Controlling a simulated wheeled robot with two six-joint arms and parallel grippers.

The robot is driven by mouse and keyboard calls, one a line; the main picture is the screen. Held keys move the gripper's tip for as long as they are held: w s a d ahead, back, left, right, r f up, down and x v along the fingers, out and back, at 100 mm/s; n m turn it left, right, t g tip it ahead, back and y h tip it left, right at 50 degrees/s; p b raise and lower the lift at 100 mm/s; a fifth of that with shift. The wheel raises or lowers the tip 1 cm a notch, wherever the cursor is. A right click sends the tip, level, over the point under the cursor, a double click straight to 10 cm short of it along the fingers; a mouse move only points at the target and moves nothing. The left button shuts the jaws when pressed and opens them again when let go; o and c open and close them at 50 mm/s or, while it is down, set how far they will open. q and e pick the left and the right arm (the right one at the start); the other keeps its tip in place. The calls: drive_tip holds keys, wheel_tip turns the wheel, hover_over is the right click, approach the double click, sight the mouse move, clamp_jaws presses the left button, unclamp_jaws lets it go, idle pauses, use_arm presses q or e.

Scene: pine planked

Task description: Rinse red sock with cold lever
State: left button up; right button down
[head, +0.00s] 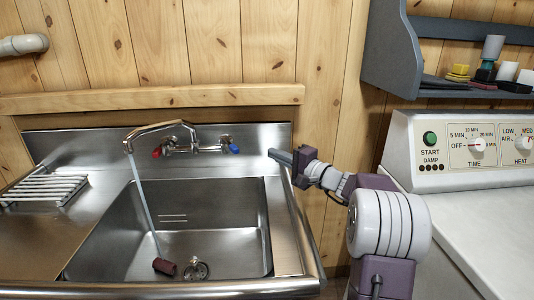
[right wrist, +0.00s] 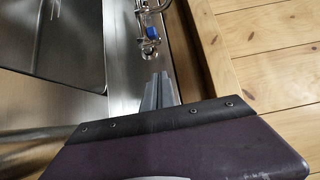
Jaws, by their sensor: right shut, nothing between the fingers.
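A dark red sock (head: 165,266) lies bunched on the floor of the steel sink basin (head: 215,243), near the drain (head: 196,270). A thin water stream (head: 142,195) runs from the spout (head: 150,127) down to the sock. The blue cold lever (head: 234,149) is at the right end of the faucet and the red lever (head: 157,153) at its left. My right gripper (head: 278,156) is shut and empty, right of the blue lever and apart from it. In the right wrist view, the closed fingers (right wrist: 160,88) point toward the blue lever (right wrist: 152,33). My left gripper is out of view.
A wire rack (head: 45,187) lies on the left drainboard. A white machine with dials (head: 460,150) stands at the right, below a grey shelf (head: 450,80) with small items. A wooden ledge (head: 150,98) runs above the sink. The air above the basin's right side is free.

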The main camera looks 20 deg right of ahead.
drive_tip(key=w+a, duration=0.6)
drive_tip(key=shift+w+a, duration=0.3)
drive_tip(key=shift+a, duration=0.05)
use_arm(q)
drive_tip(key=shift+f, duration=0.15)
use_arm(e)
drive_tip(key=shift+f, duration=0.15)
